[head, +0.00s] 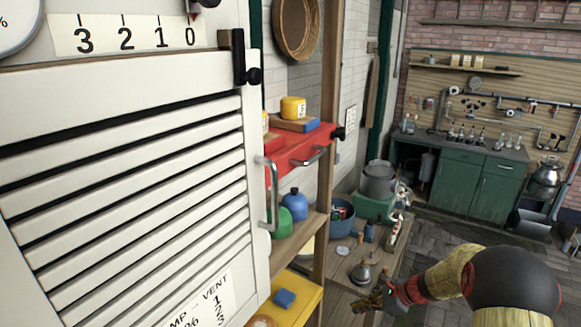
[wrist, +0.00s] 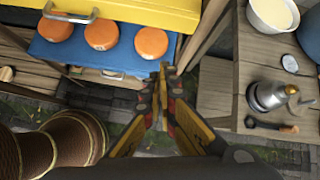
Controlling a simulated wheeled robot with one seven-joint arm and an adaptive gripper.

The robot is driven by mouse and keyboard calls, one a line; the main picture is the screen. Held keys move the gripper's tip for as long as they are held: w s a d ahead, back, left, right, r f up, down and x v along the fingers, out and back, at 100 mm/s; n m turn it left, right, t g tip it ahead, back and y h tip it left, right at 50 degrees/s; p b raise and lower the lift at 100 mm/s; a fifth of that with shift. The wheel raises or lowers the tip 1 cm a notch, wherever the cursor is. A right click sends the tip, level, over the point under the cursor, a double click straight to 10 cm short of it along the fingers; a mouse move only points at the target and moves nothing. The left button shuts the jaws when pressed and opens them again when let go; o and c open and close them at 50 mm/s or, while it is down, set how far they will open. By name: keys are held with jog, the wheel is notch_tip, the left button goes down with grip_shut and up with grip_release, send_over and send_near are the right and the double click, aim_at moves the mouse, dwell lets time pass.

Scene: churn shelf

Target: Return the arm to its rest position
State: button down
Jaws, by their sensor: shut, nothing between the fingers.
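My gripper (head: 372,301) is low in the head view, right of the shelf, in front of the low wooden bench. My arm reaches to it from the lower right. In the wrist view my gripper (wrist: 163,75) is shut with its fingertips together and nothing between them. It points between the shelf with the yellow and blue drawers and the wooden bench. The fingers look clear of both, but the exact gap is hard to tell.
A white louvred door (head: 130,190) fills the left. A red drawer (head: 300,150) sticks out of the shelf. A blue tray (wrist: 70,52) with orange discs and a yellow drawer (wrist: 150,12) are left of the fingers. A metal pot (wrist: 268,95) stands on the bench (wrist: 238,112). Open floor (head: 450,228) lies behind my arm.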

jog(key=s+a+r+n+h+b, duration=0.1)
jog(key=s+r+n+h+b, duration=0.1)
jog(key=s+r+n+b, duration=0.2)
jog(key=s+a+r+n+t+h+b, duration=0.1)
jog(key=s+r+n+b, duration=0.3)
jog(key=s+n, duration=0.6)
jog(key=s+a+r+n+h+b, duration=0.3)
jog(key=s+n, duration=0.5)
jog(key=s, duration=1.2)
notch_tip(320, 180, up, 3)
jog(key=shift+s+r+h+b, duration=0.2)
jog(key=shift+s+h+b, duration=0.15)
jog(key=shift+h+b, duration=0.45)
